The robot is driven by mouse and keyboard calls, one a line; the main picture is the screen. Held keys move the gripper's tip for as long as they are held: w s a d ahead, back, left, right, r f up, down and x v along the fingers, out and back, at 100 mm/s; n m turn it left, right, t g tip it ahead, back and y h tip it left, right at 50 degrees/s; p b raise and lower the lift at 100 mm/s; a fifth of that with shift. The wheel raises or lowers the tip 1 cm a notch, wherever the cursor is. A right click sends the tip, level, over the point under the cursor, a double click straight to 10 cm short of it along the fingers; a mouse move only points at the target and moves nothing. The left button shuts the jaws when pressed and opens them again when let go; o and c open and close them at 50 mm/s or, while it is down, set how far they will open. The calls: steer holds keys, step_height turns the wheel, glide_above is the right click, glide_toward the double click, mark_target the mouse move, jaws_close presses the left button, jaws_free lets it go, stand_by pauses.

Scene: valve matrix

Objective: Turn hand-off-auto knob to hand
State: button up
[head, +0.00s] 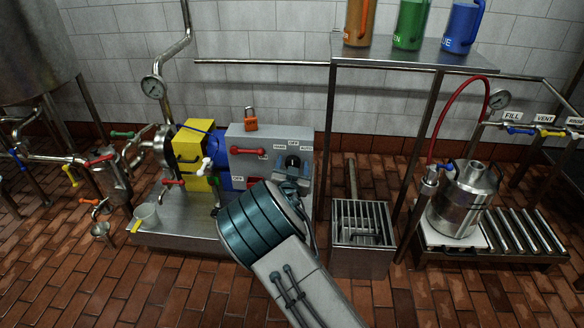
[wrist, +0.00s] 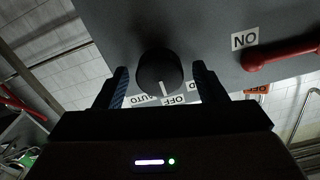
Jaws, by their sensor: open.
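The hand-off-auto knob (wrist: 160,70) is round and black with a white pointer line, and sits on a grey control box (head: 245,132). In the wrist view the pointer points down toward the OFF label (wrist: 180,99). The AUTO label (wrist: 145,99) is to its left, and the HAND label is mostly hidden behind my right finger. In the head view the HAND label (head: 279,148) is left of OFF, above the dark knob (head: 292,161). My gripper (head: 291,176) is open in front of the knob, its fingers on either side. Gaps show between fingers and knob in the wrist view.
A red lever handle (head: 248,151) with an ON label (wrist: 245,39) is beside the knob on the same box. An orange padlock (head: 250,118) stands on top. A yellow housing (head: 190,150) is to the left, and a shelf post (head: 327,140) to the right.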

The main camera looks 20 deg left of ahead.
steer(key=c, duration=1)
steer(key=shift+o, duration=0.2)
steer(key=n, duration=0.4)
steer(key=shift+n+p, duration=0.35)
steer(key=shift+n, duration=0.05)
steer(key=n, duration=0.4)
steer(key=shift+a+n+p, duration=0.15)
steer(key=shift+n+p, duration=0.25)
steer(key=o, duration=1)
steer(key=shift+c, duration=0.2)
